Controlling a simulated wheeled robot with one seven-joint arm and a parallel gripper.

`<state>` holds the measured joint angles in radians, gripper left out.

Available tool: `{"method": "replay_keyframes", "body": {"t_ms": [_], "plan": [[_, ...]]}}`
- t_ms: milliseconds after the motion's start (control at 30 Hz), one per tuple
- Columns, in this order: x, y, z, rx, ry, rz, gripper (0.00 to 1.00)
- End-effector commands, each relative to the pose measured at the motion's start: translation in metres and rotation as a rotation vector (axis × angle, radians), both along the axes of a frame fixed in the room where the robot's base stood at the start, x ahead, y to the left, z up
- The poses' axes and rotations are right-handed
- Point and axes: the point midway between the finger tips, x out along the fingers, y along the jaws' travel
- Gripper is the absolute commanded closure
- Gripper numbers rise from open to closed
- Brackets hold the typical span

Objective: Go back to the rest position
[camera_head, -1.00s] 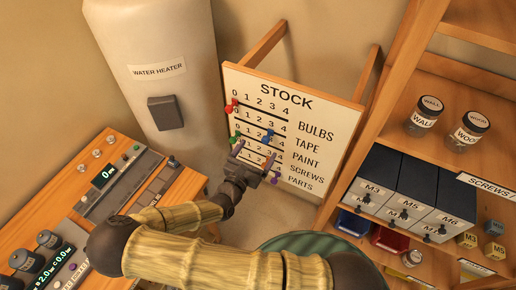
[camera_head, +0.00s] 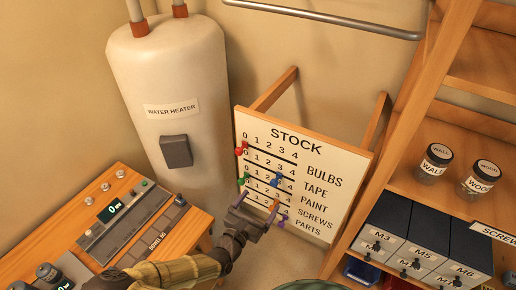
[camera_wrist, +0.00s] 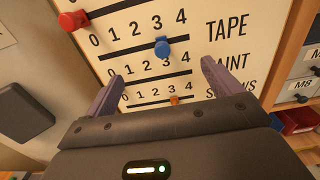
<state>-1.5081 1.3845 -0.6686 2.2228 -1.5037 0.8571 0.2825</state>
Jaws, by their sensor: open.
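My gripper (camera_head: 255,212) is open in front of the lower rows of the white STOCK board (camera_head: 325,165). In the wrist view its two purple fingers (camera_wrist: 160,82) are spread apart with nothing between them touching. A red peg (camera_head: 241,149) sits at the left of the top row. A blue peg (camera_head: 276,180) is in a middle row, and a green peg (camera_head: 243,178) is at the left. An orange peg (camera_head: 275,207) and a purple peg (camera_head: 281,223) are low on the board, near my fingers. Whether a finger touches the board cannot be told.
A water heater (camera_head: 170,100) stands left of the board. A bench with instruments (camera_head: 125,215) is at the lower left. A wooden shelf with jars (camera_head: 434,162) and drawers (camera_head: 410,240) is on the right. A metal rail (camera_head: 330,20) crosses the wall above.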

Motion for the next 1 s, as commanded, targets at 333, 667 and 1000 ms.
{"method": "replay_keyframes", "body": {"t_ms": [333, 667, 1000], "plan": [[-0.006, -0.033, -0.009, 0.108, 0.022, -0.16, 0.09], [-0.052, -0.115, -0.036, 0.532, 0.06, -0.723, 0.09], [-0.096, -0.137, -0.047, 1.023, 0.009, -1.22, 0.09]]}}
